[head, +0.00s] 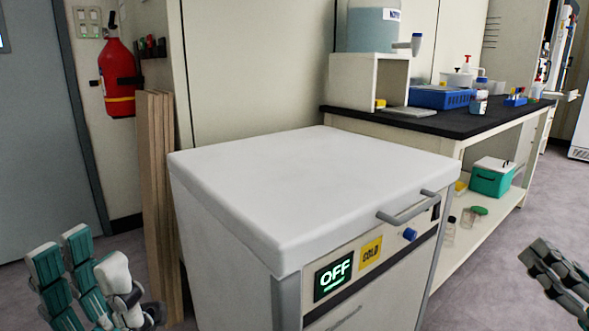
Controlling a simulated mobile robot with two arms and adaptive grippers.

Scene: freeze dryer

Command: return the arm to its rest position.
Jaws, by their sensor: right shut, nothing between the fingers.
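My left gripper (80,262) is at the lower left edge of the head view, left of the white-topped freeze dryer and clear of it. Its teal and white fingers point up and stand apart, with nothing seen between them. My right gripper (548,258) is at the lower right edge, partly cut off by the frame. Its dark fingers lie close together, shut and empty, over the open floor and away from the machine. The upper arms are out of view.
The freeze dryer (300,190) stands in the middle, lid down, with a grey handle (408,208) and a panel reading OFF (333,277). Wooden boards (158,190) lean behind my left gripper. A dark-topped bench (450,121) with labware runs along the back right. Floor (490,270) is clear on the right.

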